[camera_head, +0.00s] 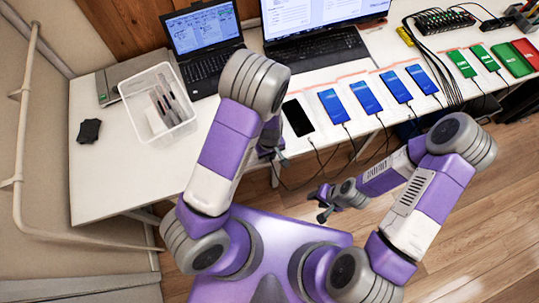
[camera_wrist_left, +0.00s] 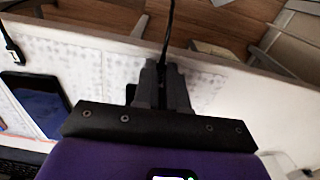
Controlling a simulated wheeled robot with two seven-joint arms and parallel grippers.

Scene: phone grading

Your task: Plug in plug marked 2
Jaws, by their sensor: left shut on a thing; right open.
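My left gripper (camera_head: 270,153) is at the front edge of the table, just left of the black-screened phone (camera_head: 298,117). In the left wrist view its fingers (camera_wrist_left: 163,85) are closed together around a black cable (camera_wrist_left: 169,30) end. The plug itself is mostly hidden between the fingers, and no number 2 can be read. A dark phone (camera_wrist_left: 38,100) lies to the left in that view, with a separate cable end (camera_wrist_left: 12,48) near it. My right gripper (camera_head: 325,205) is open and empty, in front of the table over the floor.
Blue-screened phones (camera_head: 366,97) and green-screened phones (camera_head: 461,63) lie in a row to the right, with cables hanging over the edge. A clear bin (camera_head: 157,100), laptops (camera_head: 206,45) and a black hub (camera_head: 444,20) stand behind. The table's front left (camera_head: 110,180) is bare.

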